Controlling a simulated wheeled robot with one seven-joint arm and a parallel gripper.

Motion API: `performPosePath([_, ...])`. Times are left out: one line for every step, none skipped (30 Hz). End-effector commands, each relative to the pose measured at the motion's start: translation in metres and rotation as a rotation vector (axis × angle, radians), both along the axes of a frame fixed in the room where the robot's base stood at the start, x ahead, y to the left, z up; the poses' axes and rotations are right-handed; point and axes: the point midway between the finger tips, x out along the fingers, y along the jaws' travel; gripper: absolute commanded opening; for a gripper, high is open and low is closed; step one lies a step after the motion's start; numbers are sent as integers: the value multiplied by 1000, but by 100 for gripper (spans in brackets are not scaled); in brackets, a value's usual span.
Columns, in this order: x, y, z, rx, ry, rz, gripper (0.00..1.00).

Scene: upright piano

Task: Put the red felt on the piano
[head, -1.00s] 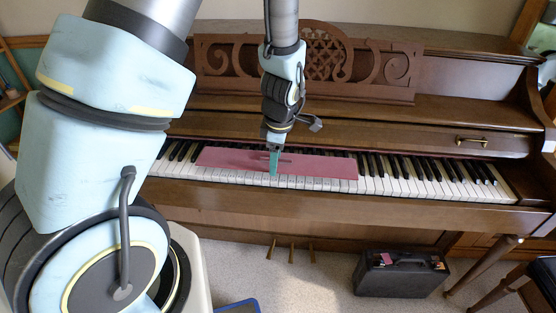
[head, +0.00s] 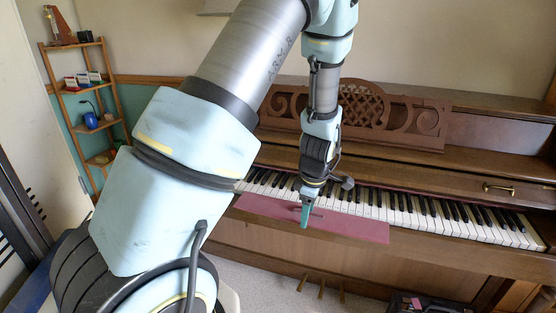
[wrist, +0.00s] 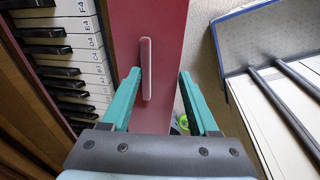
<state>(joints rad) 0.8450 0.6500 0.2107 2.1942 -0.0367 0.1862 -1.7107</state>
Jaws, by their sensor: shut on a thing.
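The red felt (head: 350,226) is a long flat strip along the front edge of the piano (head: 430,262), in front of the keys (head: 440,212). Most of the keys show behind it. My gripper (head: 305,222) is at the strip's middle, shut on the felt, with its teal fingers pointing down. In the wrist view the felt (wrist: 165,30) passes between my gripper's fingers (wrist: 160,78), with a raised pink grip (wrist: 146,68) on it. Lettered keys (wrist: 85,45) show to its left. Whether the felt touches the piano is unclear.
The carved music stand (head: 385,115) rises behind the keys. A black case (head: 425,305) is on the floor at lower right. A shelf (head: 90,110) stands at the far left. A blue-edged object (wrist: 265,20) is at right in the wrist view.

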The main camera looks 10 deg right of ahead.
Motion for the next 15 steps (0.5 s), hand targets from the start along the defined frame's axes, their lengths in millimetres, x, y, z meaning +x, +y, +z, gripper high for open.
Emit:
performPosePath([3, 4, 3, 0, 1, -3, 8])
performPosePath([4, 6, 4, -1, 0, -10, 8])
performPosePath([7, 10, 7, -1, 1, -20, 8])
performPosePath([10, 14, 9, 0, 1, -31, 8])
performPosePath([12, 19, 12, 0, 1, -43, 8])
performPosePath([17, 26, 15, -1, 1, -62, 8])
performPosePath([20, 31, 18, 0, 1, -79, 8])
performPosePath([24, 37, 21, -1, 1, -99, 7])
performPosePath([28, 45, 25, -1, 2, -124, 7])
performPosePath([32, 52, 28, -1, 2, -145, 7])
performPosePath([35, 58, 31, -2, 1, -169, 7])
performPosePath([39, 66, 35, -2, 1, -198, 7])
performPosePath([42, 73, 38, -2, 1, -221, 7])
performPosePath([45, 79, 41, -1, 2, -246, 7])
performPosePath([49, 88, 45, -2, 1, -277, 7])
